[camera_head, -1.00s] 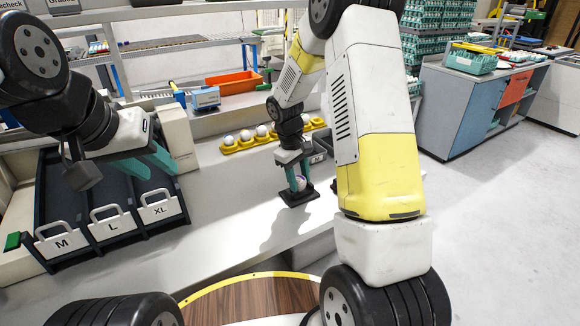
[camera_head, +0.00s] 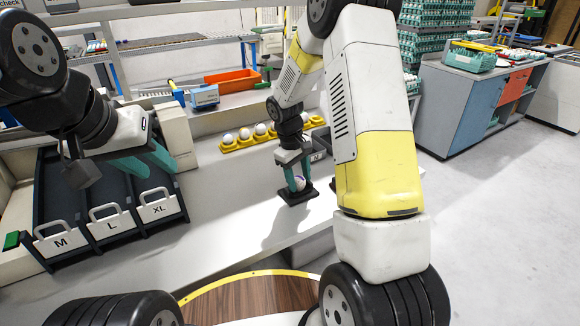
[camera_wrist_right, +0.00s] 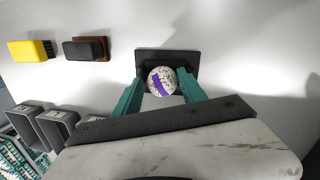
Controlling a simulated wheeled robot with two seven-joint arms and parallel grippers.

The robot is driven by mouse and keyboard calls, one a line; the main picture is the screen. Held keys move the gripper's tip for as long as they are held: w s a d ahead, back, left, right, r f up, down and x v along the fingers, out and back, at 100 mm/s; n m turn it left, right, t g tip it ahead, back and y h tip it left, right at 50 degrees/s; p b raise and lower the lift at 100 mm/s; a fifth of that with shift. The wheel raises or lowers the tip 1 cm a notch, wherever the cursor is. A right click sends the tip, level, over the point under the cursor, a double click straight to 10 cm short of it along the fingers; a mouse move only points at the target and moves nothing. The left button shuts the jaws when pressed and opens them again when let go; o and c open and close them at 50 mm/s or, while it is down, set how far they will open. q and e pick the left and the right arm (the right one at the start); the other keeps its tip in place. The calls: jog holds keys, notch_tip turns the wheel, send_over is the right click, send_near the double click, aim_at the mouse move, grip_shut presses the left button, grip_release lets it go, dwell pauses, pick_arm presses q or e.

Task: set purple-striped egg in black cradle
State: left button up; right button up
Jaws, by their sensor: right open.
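The purple-striped egg (camera_wrist_right: 161,80), speckled with a purple stripe, sits at the black cradle (camera_wrist_right: 150,58) on the white table. In the head view the egg (camera_head: 299,184) shows over the cradle (camera_head: 297,198). My right gripper (camera_head: 291,180) is around it, with its teal fingers on both sides. In the right wrist view the fingers (camera_wrist_right: 158,88) stand apart, with a small gap at the egg. How the egg meets the cradle is partly hidden. My left gripper (camera_head: 150,165) hangs over the dark sorting bins, its teal fingers spread and nothing seen between them.
A yellow holder (camera_head: 234,146) with several white eggs stands behind my right gripper. Dark bins marked M, L and XL (camera_head: 110,225) lie at the left. A yellow block (camera_wrist_right: 28,51) and a black one (camera_wrist_right: 86,49) lie near the cradle. The table front is clear.

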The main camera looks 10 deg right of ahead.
jog(key=shift+s+a+f, duration=0.1)
jog(key=shift+s+a, duration=0.05)
jog(key=shift+a, duration=0.15)
jog(key=r, duration=0.5)
jog(key=a+r, duration=0.1)
jog(key=r, duration=0.1)
jog(key=shift+r, duration=0.25)
jog(key=s+r+m+t+y, duration=0.2)
jog(key=s+r+m+t, duration=0.1)
jog(key=s+r, duration=0.85)
jog(key=s+r+m+t+y, duration=0.2)
jog(key=s+r, duration=0.5)
jog(key=s, duration=0.5)
jog(key=shift+s+a+m+t, duration=0.3)
jog(key=shift+m+t, duration=0.2)
jog(key=shift+t, duration=0.1)
